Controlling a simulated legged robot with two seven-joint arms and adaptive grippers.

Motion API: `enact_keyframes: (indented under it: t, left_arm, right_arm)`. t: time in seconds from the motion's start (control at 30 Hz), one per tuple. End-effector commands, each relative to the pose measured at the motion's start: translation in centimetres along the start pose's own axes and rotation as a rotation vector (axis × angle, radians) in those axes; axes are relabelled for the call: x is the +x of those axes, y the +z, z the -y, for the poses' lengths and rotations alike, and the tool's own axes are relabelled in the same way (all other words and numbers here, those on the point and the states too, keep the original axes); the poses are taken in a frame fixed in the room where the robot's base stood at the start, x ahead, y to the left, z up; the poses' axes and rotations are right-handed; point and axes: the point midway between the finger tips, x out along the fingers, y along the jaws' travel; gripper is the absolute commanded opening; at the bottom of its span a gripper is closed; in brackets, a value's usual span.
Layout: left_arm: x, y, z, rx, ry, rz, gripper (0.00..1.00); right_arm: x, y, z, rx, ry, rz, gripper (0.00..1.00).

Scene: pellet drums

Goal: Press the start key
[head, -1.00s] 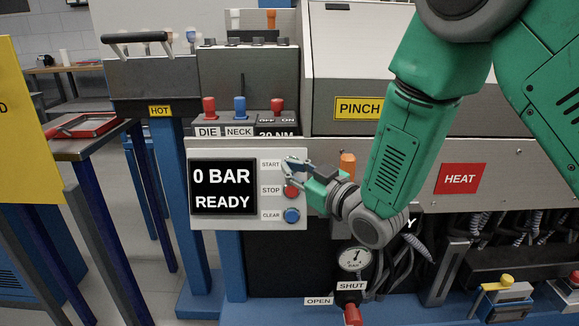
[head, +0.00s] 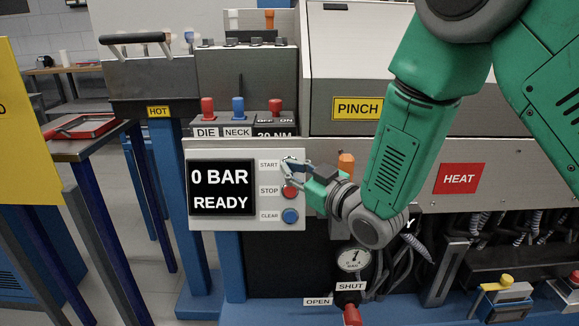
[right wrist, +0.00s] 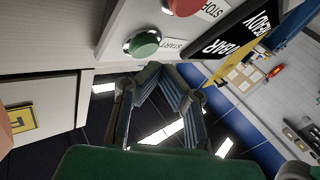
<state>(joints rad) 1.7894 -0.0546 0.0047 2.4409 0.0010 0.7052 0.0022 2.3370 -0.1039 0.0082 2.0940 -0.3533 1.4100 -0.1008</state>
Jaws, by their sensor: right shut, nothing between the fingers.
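The control panel (head: 240,222) has a dark display (head: 222,187) reading "0 BAR READY". The START label (head: 269,165) is at its upper right. The start key is hidden behind my right gripper (head: 286,162) in the head view. In the right wrist view the green start key (right wrist: 142,43) shows clear, with the red stop key (right wrist: 185,5) beside it. My right gripper (right wrist: 150,72) is shut and empty, its tips close to the start key; contact cannot be told. The stop key (head: 290,192) is just below the gripper in the head view. My left gripper is not in view.
The blue clear key (head: 290,216) is below the stop key. An orange knob (head: 346,161) is right of my gripper. A gauge (head: 354,259) and a red-handled valve (head: 352,314) are below. Red and blue knobs (head: 238,108) stand above the panel.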

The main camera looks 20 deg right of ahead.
Motion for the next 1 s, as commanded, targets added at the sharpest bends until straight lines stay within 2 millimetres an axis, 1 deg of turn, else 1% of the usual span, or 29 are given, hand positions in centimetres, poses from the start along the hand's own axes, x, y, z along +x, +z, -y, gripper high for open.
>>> enact_keyframes:
  t: [0.33, 1.0]
  left_arm:
    - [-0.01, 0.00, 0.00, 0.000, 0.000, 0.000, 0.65]
    - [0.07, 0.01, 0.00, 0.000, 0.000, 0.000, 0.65]
  right_arm:
    - [0.50, 0.23, -0.44, 0.000, 0.001, -0.001, 0.00]
    - [0.74, 0.46, -0.59, 0.000, 0.000, 0.000, 0.00]
